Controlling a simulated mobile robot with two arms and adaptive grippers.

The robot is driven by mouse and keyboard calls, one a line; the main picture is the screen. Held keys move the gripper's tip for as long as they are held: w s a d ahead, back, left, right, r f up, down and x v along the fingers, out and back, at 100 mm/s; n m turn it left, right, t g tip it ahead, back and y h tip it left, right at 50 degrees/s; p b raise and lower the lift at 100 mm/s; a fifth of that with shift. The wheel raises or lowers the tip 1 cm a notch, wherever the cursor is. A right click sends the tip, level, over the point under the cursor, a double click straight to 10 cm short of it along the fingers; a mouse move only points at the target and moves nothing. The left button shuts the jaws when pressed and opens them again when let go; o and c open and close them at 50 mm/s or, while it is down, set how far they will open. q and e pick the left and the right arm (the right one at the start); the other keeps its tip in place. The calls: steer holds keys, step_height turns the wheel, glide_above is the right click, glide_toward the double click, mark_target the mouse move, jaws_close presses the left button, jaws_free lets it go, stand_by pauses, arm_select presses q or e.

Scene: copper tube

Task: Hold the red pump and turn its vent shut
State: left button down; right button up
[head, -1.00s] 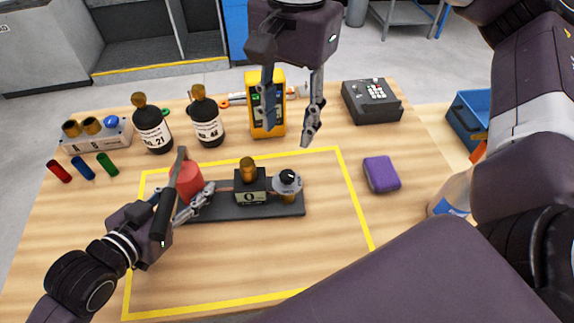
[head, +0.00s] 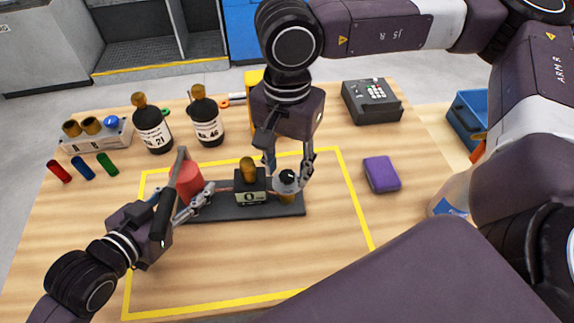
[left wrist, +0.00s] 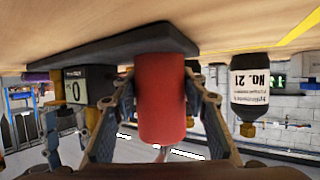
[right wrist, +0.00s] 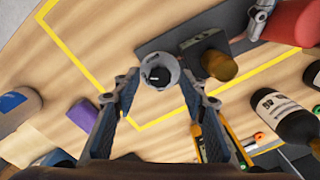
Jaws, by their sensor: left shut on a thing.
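The red pump (head: 189,180) is a red cylinder at the left end of a dark base plate (head: 225,212). My left gripper (head: 194,198) is shut on it from the left side; the left wrist view shows the pump (left wrist: 161,98) between both fingers. The vent (head: 287,182), a grey round knob with a black top, is at the plate's right end. My right gripper (head: 288,170) is above it, open, its fingers on either side. In the right wrist view the vent (right wrist: 161,73) lies between the fingertips, with gaps visible.
A dark block marked 0 with a brass cap (head: 249,188) stands between pump and vent. Two dark bottles (head: 152,130) and a yellow meter (head: 253,80) stand behind. A purple block (head: 381,174) lies to the right. The front of the yellow-taped area is clear.

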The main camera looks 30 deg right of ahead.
steer(key=shift+f, duration=0.1)
jaws_close()
stand_by(0.3)
steer(key=shift+m, duration=2.8)
jaws_free()
